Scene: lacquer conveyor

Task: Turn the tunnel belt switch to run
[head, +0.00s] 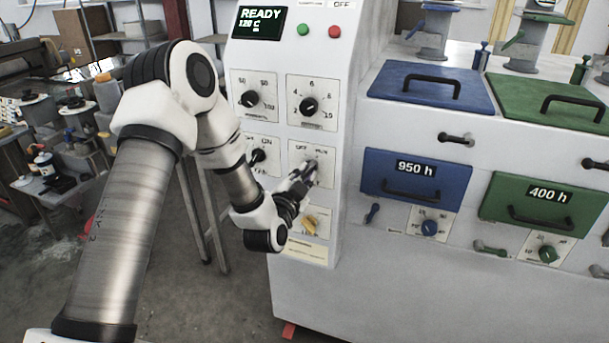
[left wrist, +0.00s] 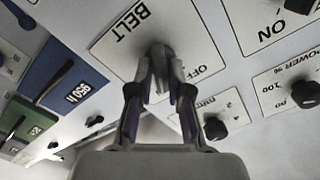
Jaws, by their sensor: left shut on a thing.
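The belt switch plate (head: 299,150) is white, with OFF and RUN lettered along its top, in the second row of the white control panel in the head view. In the left wrist view the plate (left wrist: 120,62) reads BELT and OFF. My left gripper (head: 309,170) reaches the plate from the lower left. My right gripper is not in view.
Other knobs surround the plate: a dial above (head: 309,105), an ON switch on the left (head: 257,156) and a yellow knob below (head: 309,224). The display (head: 262,22) reads READY 120 C. Blue (head: 417,182) and green (head: 530,207) drawers lie right.

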